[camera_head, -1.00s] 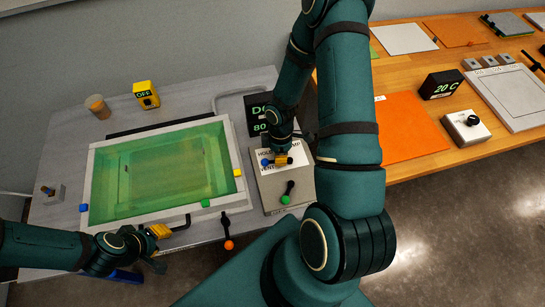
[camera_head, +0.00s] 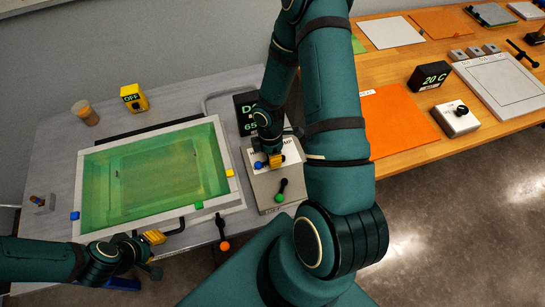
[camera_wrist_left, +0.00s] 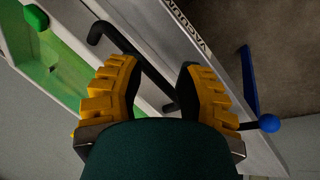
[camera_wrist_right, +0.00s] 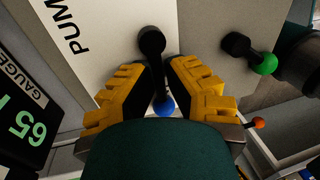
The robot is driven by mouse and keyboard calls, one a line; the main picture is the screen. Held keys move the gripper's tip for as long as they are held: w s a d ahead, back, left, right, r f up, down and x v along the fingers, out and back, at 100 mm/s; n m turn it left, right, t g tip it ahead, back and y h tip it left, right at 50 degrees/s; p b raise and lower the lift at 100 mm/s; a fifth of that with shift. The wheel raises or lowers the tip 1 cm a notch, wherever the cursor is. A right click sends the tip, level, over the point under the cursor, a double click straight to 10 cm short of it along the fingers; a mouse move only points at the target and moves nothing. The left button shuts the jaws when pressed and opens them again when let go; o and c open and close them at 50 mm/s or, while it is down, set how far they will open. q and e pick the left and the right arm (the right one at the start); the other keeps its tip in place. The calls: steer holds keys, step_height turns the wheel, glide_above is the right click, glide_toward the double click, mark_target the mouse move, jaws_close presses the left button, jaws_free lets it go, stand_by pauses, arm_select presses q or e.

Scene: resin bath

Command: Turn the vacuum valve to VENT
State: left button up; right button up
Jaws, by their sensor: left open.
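The vacuum valve is a black lever with a blue ball (camera_head: 256,165), on the white label plate of a grey control box (camera_head: 265,192). PUMP is readable on the plate; the other words are covered. My right gripper (camera_head: 275,160) is at this lever. In the right wrist view the lever's black hub (camera_wrist_right: 152,42) is just beyond the fingertips, and the fingers close on its shaft, with the blue ball (camera_wrist_right: 165,106) between them. My left gripper (camera_head: 155,237) is open by the bath's front edge. In its wrist view a black bar handle (camera_wrist_left: 135,55) crosses between the fingers without being gripped.
A green-ball lever (camera_head: 280,190) is close below the valve. A gauge (camera_head: 246,112) behind reads about 65. The green resin bath (camera_head: 84,165) is left, with an orange-ball lever (camera_head: 223,235) at the front edge. A blue lever (camera_wrist_left: 268,124) is near my left gripper.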

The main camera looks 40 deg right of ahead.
steer(key=o, duration=0.4)
steer(key=r, duration=0.4)
steer(key=w+r, duration=0.1)
steer(key=r, duration=0.3)
steer(key=w+d+r, duration=0.1)
steer(key=r, duration=0.2)
steer(key=shift+r, duration=0.4)
